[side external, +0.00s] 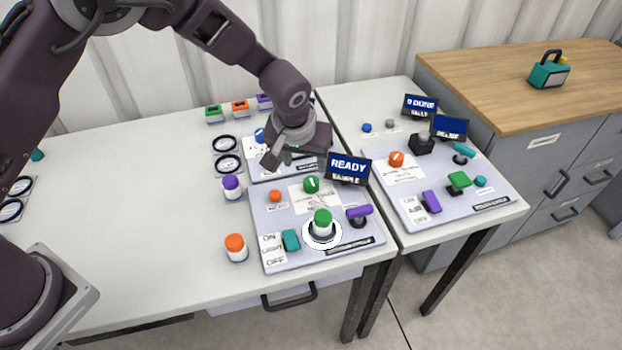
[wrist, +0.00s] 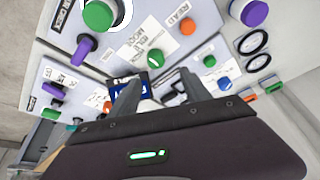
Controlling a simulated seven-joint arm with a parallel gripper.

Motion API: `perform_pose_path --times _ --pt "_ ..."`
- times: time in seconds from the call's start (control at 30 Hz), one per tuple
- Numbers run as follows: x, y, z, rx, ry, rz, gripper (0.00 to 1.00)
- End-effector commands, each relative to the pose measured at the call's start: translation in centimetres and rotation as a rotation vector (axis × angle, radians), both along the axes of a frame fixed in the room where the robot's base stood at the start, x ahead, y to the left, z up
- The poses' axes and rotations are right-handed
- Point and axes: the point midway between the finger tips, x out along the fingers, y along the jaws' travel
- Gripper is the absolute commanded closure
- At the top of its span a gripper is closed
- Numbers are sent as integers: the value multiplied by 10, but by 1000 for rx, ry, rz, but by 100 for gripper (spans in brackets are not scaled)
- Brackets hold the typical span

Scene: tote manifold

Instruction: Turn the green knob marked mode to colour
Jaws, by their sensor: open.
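The green knob (side external: 312,184) stands on the near grey panel (side external: 262,212), just left of the screen reading READY SAMPLE (side external: 348,168). In the wrist view the green knob (wrist: 156,58) is beyond the fingertips, on a white label. My gripper (side external: 284,150) is behind and left of the knob, above the rear panel. In the wrist view my gripper (wrist: 158,90) has its fingers apart with nothing held, and it does not touch the knob.
A green-capped jar (side external: 323,222) on a white ring stands close in front of the knob. An orange button (side external: 275,196), a purple lever (side external: 359,212) and a teal switch (side external: 291,240) surround it. Purple-capped (side external: 232,187) and orange-capped (side external: 236,247) jars stand left.

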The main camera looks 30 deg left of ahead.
Motion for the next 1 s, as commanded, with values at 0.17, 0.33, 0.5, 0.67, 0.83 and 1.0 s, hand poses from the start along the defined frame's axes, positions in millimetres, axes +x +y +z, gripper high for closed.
perform_pose_path --times 0.17,0.33,0.5,0.67,0.83,1.0 --pt "7 -7 -33 17 -5 -4 44" --pt "19 -2 -63 17 -3 -2 44" --pt "28 0 -85 16 -3 -3 44" --pt "30 1 -89 15 -3 -3 44" --pt "30 1 -89 16 -3 -4 50" --pt "30 1 -89 16 -3 -4 84"
